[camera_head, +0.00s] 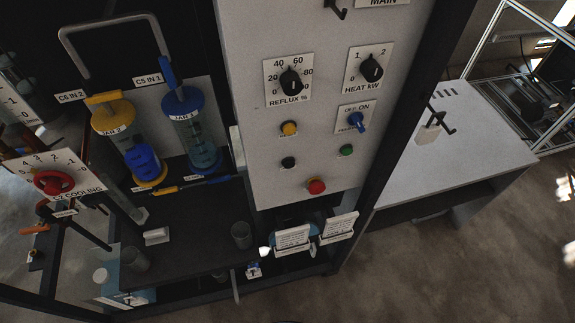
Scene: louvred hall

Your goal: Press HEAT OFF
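The pale control panel (270,80) fills the upper middle of the head view. Low on it are a yellow button (289,128), a black button (288,163), a green button (346,150) and a large red button (315,187). Any labels by these buttons are too small to read, so I cannot tell which one is HEAT OFF. Above them are the HEAT kW knob (371,69), the REFLUX % knob (291,81) and a blue OFF/ON switch (357,121). Neither of my grippers shows, and nothing covers the buttons.
Left of the panel stand a yellow-capped jar (115,118) and a blue-capped jar (183,103). A red cooling valve handle (54,183) is at the far left. White tags (293,238) hang below the panel. A white bench (480,135) stands right; open floor lies in front.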

